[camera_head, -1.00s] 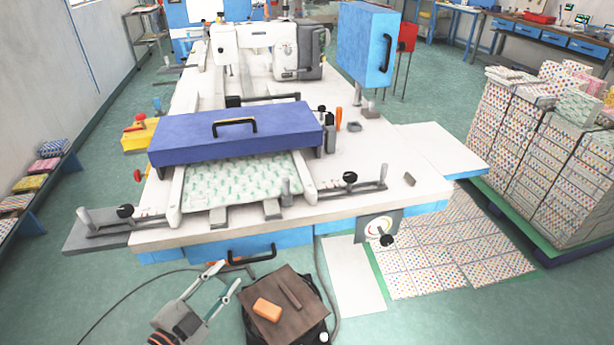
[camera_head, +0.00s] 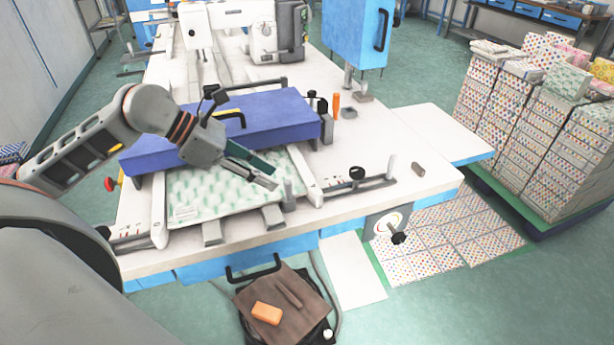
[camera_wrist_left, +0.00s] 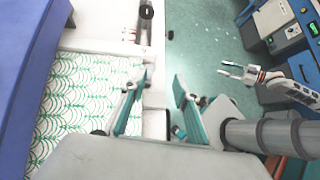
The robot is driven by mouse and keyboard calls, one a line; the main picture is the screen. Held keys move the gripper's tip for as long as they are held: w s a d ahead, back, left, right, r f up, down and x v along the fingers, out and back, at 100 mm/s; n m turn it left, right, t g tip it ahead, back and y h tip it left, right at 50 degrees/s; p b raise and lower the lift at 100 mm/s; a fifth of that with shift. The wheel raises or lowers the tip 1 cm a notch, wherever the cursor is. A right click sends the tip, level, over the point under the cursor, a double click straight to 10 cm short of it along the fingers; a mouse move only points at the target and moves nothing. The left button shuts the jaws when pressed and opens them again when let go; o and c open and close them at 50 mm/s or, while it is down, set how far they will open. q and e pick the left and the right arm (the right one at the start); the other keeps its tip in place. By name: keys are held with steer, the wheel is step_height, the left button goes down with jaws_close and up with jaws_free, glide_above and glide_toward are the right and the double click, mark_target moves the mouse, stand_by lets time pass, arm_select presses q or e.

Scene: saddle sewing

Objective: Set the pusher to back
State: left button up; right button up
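My left gripper (camera_head: 264,172) reaches in over the front of the machine table, above the green-patterned sheet (camera_head: 205,195). Its teal fingers are apart with nothing between them, as the left wrist view (camera_wrist_left: 158,95) also shows. A short grey upright post (camera_head: 288,193) stands at the sheet's front right, close to the fingertips in the picture; contact cannot be told. Two grey blocks (camera_head: 273,217) stick out at the front edge. I cannot tell for sure which part is the pusher. My right gripper (camera_wrist_left: 238,72) shows in the left wrist view, fingers apart and empty, over the floor.
A blue cover (camera_head: 270,113) with a yellow-black handle spans the sheet behind the gripper. A rail with a black knob (camera_head: 357,173) lies to the right. A stool with an orange block (camera_head: 267,313) stands in front. Patterned stacks (camera_head: 540,110) fill the right.

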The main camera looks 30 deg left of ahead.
mark_target(286, 182)
arm_select(q)
steer(key=shift+m+y, duration=0.3)
steer(key=shift+y, duration=0.1)
steer(key=shift+w+a+p+x, duration=0.15)
steer(key=shift+w+x, duration=0.05)
steer(key=shift+x, duration=1)
steer(key=shift+w+a+p+x, duration=0.15)
steer(key=shift+w+x, duration=0.05)
steer(key=shift+x, duration=1)
steer(key=shift+w+a+p+x, duration=0.15)
steer(key=shift+w+x, duration=0.05)
steer(key=shift+x, duration=1.05)
jaws_close()
